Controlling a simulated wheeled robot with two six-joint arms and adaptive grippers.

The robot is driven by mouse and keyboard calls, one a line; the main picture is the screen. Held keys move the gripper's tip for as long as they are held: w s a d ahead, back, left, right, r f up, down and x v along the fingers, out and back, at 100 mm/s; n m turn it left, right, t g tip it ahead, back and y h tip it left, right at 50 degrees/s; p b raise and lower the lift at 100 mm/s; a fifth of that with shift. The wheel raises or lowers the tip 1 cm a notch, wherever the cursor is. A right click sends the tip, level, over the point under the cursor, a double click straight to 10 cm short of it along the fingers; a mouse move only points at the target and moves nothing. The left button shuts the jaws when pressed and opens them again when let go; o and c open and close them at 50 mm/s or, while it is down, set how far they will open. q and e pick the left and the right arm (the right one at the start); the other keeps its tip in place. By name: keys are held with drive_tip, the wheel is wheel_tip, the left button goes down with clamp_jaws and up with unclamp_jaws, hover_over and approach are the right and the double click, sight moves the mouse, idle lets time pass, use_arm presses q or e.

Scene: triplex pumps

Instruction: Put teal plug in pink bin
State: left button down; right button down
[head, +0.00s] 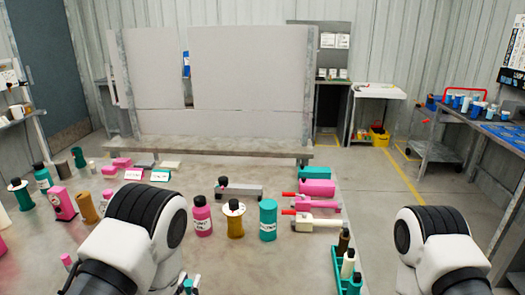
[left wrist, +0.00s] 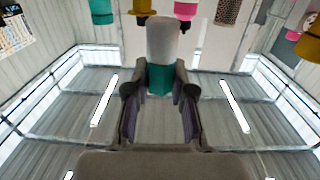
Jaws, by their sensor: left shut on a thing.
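My left gripper (left wrist: 160,92) is shut on the teal plug (left wrist: 160,80), whose teal part shows between the two fingers in the left wrist view. A pale grey cylinder (left wrist: 164,40) stands out beyond the fingertips, in line with the plug. In the head view my left arm covers much of the lower left, and only small parts show beside it at the bottom edge. A small pink item with a white label (head: 133,175), possibly the pink bin, lies at the back left of the table. My right gripper is out of view; only its arm shows.
A pink bottle (head: 202,216), a yellow spool (head: 234,218) and a teal canister (head: 268,220) stand mid-table. A teal rack (head: 346,280) stands near the front. Tall grey panels (head: 250,70) close off the back.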

use_arm(q)
drive_tip(key=s+a+r+n+y, duration=0.1)
drive_tip(key=s+a+r+y, duration=0.1)
drive_tip(key=a, duration=0.8)
drive_tip(key=s+a+r+n+y, duration=0.1)
drive_tip(key=s+a+r, duration=0.3)
drive_tip(key=a, duration=0.6)
drive_tip(key=shift+s+r+n+y, duration=0.25)
drive_tip(key=shift+s+n+y, duration=0.05)
drive_tip(key=shift+s+y, duration=0.2)
